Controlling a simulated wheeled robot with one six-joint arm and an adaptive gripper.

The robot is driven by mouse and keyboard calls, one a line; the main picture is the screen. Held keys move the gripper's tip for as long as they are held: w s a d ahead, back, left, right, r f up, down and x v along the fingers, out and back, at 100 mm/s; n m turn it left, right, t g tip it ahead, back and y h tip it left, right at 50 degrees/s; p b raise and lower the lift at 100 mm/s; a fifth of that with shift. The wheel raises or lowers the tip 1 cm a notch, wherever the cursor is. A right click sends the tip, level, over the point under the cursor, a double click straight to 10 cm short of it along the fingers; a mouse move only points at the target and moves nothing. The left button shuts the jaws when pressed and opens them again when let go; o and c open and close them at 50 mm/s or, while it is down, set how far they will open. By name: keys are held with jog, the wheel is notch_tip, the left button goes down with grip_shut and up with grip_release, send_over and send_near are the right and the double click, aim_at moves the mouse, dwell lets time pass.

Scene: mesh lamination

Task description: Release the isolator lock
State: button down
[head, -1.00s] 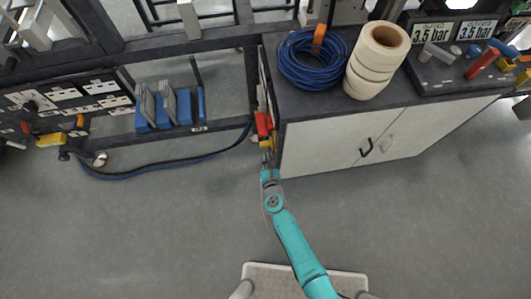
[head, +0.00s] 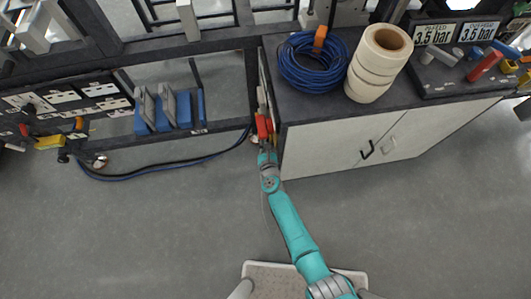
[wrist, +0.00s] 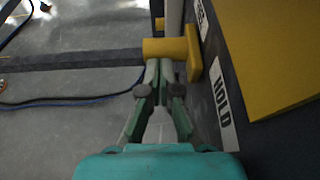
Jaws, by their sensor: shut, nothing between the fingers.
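A yellow handle (wrist: 170,48) with a round bar and a flat end plate sticks out beside the dark panel in the wrist view. I cannot tell for sure that it is the isolator lock. My gripper (wrist: 160,66) is shut and empty, its fingertips right at the bar's near side; I cannot tell whether they touch it. In the head view my gripper (head: 266,148) is at the cabinet's left side, just below a red part (head: 263,127). The gripper hides part of the fittings there.
A panel label reading HOLD (wrist: 222,104) and a large yellow plate (wrist: 270,50) are close on the right in the wrist view. The cabinet (head: 330,145) carries a blue hose coil (head: 312,65) and cream rolls (head: 375,65). A hose (head: 165,168) runs left; the floor is open.

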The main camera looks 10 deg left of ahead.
jog(key=shift+w+a+r, duration=0.1)
jog(key=shift+w+a, duration=0.05)
jog(key=shift+w, duration=0.55)
jog(key=s+f+v, duration=0.1)
jog(key=f+v, duration=0.1)
jog(key=v, duration=1.1)
jog(key=shift+s+d+f, duration=0.2)
jog(key=shift+s, duration=0.1)
